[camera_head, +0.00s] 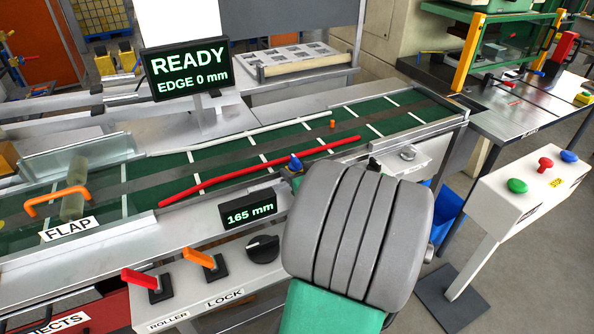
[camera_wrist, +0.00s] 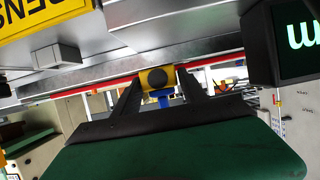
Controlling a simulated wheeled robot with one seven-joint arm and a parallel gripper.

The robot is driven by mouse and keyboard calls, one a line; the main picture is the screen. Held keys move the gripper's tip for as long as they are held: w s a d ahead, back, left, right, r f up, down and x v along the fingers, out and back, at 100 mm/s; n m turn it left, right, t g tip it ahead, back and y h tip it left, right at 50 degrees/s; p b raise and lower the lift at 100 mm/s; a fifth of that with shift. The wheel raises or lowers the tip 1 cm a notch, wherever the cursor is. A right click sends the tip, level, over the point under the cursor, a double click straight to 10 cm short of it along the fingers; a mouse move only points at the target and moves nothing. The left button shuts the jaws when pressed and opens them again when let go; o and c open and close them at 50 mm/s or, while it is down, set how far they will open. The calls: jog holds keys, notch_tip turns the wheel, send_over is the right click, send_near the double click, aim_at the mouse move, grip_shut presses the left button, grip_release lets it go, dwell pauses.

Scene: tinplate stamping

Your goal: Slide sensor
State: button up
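The sensor is a small yellow block with a round black face (camera_wrist: 157,78) and a blue part (camera_wrist: 165,98) in the wrist view. In the head view its blue top (camera_head: 295,162) shows at the near edge of the conveyor, by the red rail (camera_head: 260,172). My gripper (camera_wrist: 160,82) has its two dark fingers apart, one on each side of the sensor. I cannot tell whether they touch it. In the head view my grey wrist hides the fingers.
The green conveyor (camera_head: 235,158) runs behind, with a white rail (camera_head: 240,133) on its far side. A small display (camera_head: 250,212) reads 165 mm; a larger screen (camera_head: 187,70) reads READY, EDGE 0 mm.

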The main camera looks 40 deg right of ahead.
grip_shut()
dwell(0.3)
dwell(0.3)
